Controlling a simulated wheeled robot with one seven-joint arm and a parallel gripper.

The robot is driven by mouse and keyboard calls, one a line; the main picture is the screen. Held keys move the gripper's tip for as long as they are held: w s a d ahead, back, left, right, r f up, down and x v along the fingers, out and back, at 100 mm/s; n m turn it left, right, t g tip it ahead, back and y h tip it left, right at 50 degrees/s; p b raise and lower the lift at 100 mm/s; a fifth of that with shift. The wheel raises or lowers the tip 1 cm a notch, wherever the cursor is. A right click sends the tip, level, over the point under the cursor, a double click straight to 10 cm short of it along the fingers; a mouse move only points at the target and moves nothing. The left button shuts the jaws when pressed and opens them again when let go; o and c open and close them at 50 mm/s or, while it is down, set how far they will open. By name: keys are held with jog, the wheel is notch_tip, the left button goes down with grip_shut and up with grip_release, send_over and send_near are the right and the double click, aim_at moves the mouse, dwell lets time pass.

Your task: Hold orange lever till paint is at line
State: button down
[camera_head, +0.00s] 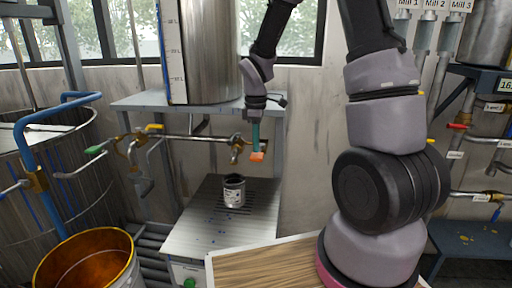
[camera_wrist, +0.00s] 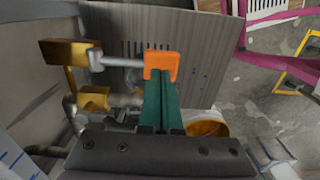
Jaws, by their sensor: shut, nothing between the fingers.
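The orange lever (camera_head: 257,157) sticks out to the right of a brass valve (camera_head: 236,150) under the steel tank (camera_head: 208,50). In the wrist view the lever's orange grip (camera_wrist: 161,66) ends a grey rod from the brass body. My gripper (camera_head: 256,148) is shut with nothing between its teal fingers. Its fingertips (camera_wrist: 161,82) are at the orange grip, seemingly touching it from above. An open grey can (camera_head: 234,191) with a pale label stands upright below the valve. Its inside looks dark. I see no paint stream, and no fill line is readable.
A pale bench (camera_head: 190,236) with blue specks carries the can. A green-handled valve (camera_head: 97,150) and a yellow handle (camera_head: 154,127) sit left on the pipes. An orange-brown drum (camera_head: 132,272) stands lower left. A wooden tabletop (camera_head: 262,264) is in front.

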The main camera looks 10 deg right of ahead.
aim_at(256, 157)
jog(key=shift+f, duration=0.6)
jog(key=f, duration=0.2)
jog(key=s+f, duration=0.1)
jog(key=f, duration=0.1)
jog(key=shift+a+f, duration=0.1)
jog(key=shift+a, duration=0.1)
jog(key=shift+s+f, duration=0.2)
dwell(2.3)
jog(key=shift+d, duration=0.1)
dwell(1.5)
jog(key=shift+r, duration=0.2)
jog(key=s+a+r, duration=0.1)
jog(key=s+r, duration=0.1)
jog(key=r, duration=0.4)
jog(key=s+a+r, duration=0.1)
jog(key=s+r, duration=0.1)
jog(key=r, duration=0.5)
jog(key=shift+s+a, duration=0.2)
jog(key=shift+s, duration=0.15)
